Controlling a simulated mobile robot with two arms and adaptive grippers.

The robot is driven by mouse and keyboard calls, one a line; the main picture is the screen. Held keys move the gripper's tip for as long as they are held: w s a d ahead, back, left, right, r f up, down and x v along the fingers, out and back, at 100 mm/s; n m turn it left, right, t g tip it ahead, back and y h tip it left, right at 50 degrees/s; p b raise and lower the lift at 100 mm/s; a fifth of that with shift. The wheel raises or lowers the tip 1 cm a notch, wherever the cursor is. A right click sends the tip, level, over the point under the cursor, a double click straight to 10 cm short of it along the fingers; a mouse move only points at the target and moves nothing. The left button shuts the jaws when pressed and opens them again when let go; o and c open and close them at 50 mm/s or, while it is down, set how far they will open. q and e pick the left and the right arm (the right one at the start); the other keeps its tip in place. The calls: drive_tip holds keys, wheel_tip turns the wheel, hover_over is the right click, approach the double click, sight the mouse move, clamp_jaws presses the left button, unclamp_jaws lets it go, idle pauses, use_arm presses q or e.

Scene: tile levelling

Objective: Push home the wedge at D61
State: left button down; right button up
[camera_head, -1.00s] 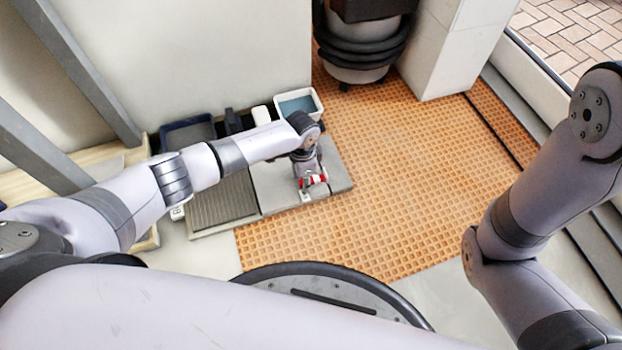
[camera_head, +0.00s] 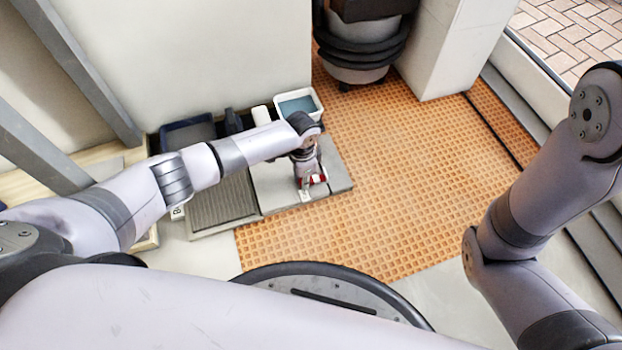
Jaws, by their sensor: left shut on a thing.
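My left gripper (camera_head: 312,182) points down at the grey tiles (camera_head: 278,190) near their right end. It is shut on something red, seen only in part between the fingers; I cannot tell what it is. A small white piece (camera_head: 305,195) shows just in front of the fingers, on the tile. Whether it is the wedge at D61 is too small to tell, and no label can be read there. My right arm shows at the right edge, but its gripper is out of view.
Orange waffle-patterned matting (camera_head: 400,190) lies open to the right of the tiles. A dark ribbed tile (camera_head: 220,203) lies to the left. A white tub of water (camera_head: 299,104) and a dark blue tray (camera_head: 187,133) stand behind. A round bin-like vessel (camera_head: 356,60) stands at the back.

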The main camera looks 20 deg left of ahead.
sight(314, 179)
use_arm(q)
drive_tip(key=shift+s+a+f+p, duration=0.25)
drive_tip(key=shift+a+p, duration=0.05)
drive_tip(key=shift+p, duration=0.05)
idle(0.7)
drive_tip(key=shift+w+d+r+b, duration=0.1)
drive_tip(key=shift+w+d+b, duration=0.1)
drive_tip(key=shift+w+d, duration=0.25)
drive_tip(key=shift+w+d+b, duration=0.15)
drive_tip(key=shift+w+d, duration=0.05)
drive_tip(key=shift+d, duration=0.45)
drive_tip(key=shift+w+d+r+b, duration=0.1)
drive_tip(key=shift+w+d+b, duration=0.1)
drive_tip(key=shift+w+d, duration=0.25)
idle(2.7)
drive_tip(key=c, duration=1.4)
unclamp_jaws()
drive_tip(key=shift+d, duration=0.1)
drive_tip(key=shift+c, duration=0.2)
drive_tip(key=shift+f, duration=0.1)
drive_tip(key=shift+a, duration=0.2)
wheel_tip(314, 179, up, 12)
drive_tip(key=shift+d+r, duration=0.1)
drive_tip(key=shift+r, duration=0.05)
drive_tip(key=shift+d, duration=0.15)
